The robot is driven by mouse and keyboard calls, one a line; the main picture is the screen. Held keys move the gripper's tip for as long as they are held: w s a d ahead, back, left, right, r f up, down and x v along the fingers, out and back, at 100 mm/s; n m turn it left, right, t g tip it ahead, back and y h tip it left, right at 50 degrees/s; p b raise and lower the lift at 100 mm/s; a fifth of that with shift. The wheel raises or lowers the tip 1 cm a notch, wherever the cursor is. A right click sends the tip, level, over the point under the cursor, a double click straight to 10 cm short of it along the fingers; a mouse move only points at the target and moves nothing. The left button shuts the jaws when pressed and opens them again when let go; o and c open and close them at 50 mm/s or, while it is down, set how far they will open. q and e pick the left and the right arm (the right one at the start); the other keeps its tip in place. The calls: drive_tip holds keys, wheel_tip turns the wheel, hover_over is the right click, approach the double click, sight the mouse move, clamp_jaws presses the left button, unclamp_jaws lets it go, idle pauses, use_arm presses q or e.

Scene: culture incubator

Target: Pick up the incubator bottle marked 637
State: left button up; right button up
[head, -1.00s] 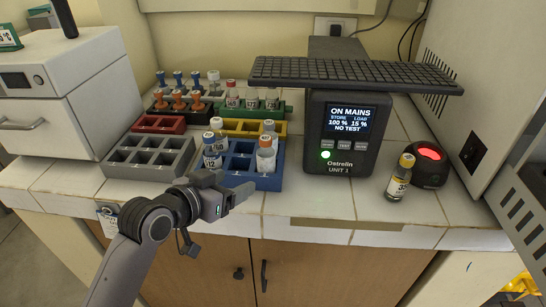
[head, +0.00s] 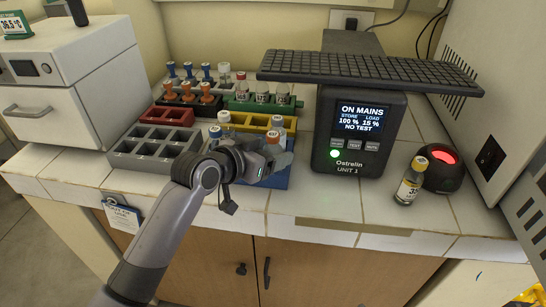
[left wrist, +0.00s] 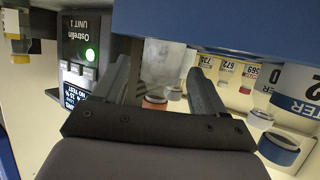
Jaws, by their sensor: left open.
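My left gripper (head: 262,165) is over the front of the blue rack (head: 280,182) in the head view. In the left wrist view, which is upside down, its two open fingers (left wrist: 160,85) stand on either side of a clear bottle with an orange cap (left wrist: 155,103); I cannot tell whether they touch it. In the head view the gripper mostly hides this bottle, with its cap (head: 272,137) just showing. Its number is not readable. Small labelled bottles (left wrist: 227,68) stand behind it in the wrist view; I cannot surely read 637 on any.
A blue-capped bottle (head: 215,133) and a white-capped one (head: 224,117) stand close by. Grey (head: 155,148), red (head: 166,115) and green (head: 262,102) racks lie around. The Ostrelin unit (head: 358,135) stands right, with a yellow-capped bottle (head: 411,183) beyond it.

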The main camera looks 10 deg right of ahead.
use_arm(q)
drive_tip(key=shift+x, duration=0.75)
drive_tip(key=c, duration=1.1)
drive_tip(key=shift+o, duration=0.2)
